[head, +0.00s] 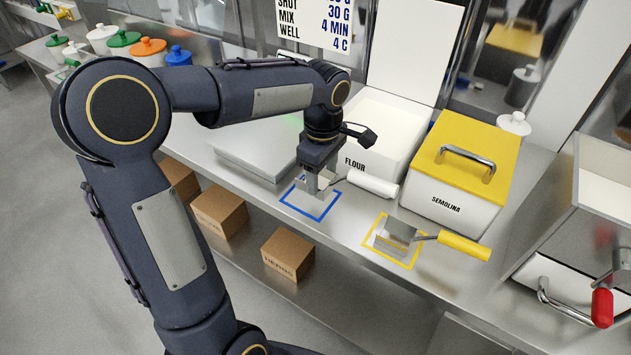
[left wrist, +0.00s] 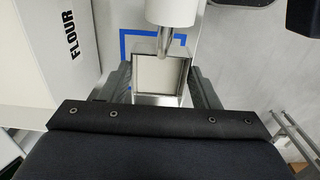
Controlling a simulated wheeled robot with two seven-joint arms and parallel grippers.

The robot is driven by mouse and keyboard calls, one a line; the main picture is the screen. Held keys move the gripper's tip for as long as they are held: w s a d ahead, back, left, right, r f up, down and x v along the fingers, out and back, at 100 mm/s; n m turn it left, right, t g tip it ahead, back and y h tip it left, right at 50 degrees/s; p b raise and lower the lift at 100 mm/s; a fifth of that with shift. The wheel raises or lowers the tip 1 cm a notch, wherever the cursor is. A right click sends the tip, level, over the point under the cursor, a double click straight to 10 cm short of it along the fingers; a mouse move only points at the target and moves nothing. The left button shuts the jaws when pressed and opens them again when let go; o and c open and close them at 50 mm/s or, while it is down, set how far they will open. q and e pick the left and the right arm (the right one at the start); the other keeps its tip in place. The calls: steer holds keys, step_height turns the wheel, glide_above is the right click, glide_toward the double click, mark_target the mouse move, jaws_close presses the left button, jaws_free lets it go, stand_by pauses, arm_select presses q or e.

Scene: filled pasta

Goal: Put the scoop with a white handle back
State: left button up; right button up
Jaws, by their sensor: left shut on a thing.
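In the left wrist view the square pan (left wrist: 159,76) sits between my two dark fingers, and the white handle (left wrist: 173,12) runs to the top edge. The blue outline shows behind the pan. I cannot tell whether the scoop touches the counter. My right gripper is not in view.
The white flour bin (head: 395,137) has its lid raised. A yellow-lidded semolina bin (head: 449,198) is right of it. A yellow-handled scoop (head: 464,245) lies at a yellow outline (head: 383,260). A metal-and-white unit (head: 592,200) stands at right. Cardboard boxes (head: 288,254) sit on the lower shelf.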

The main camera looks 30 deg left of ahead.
arm_select(q)
steer(key=a+f, duration=0.1)
steer(key=w+a+f, duration=0.1)
steer(key=f, duration=0.1)
steer(key=shift+w+a+f, duration=0.1)
steer(key=shift+w+a, duration=0.05)
steer(key=shift+w+a+f, duration=0.1)
steer(key=shift+f, duration=1.55)
steer(key=shift+f, duration=0.1)
steer(key=o, duration=1)
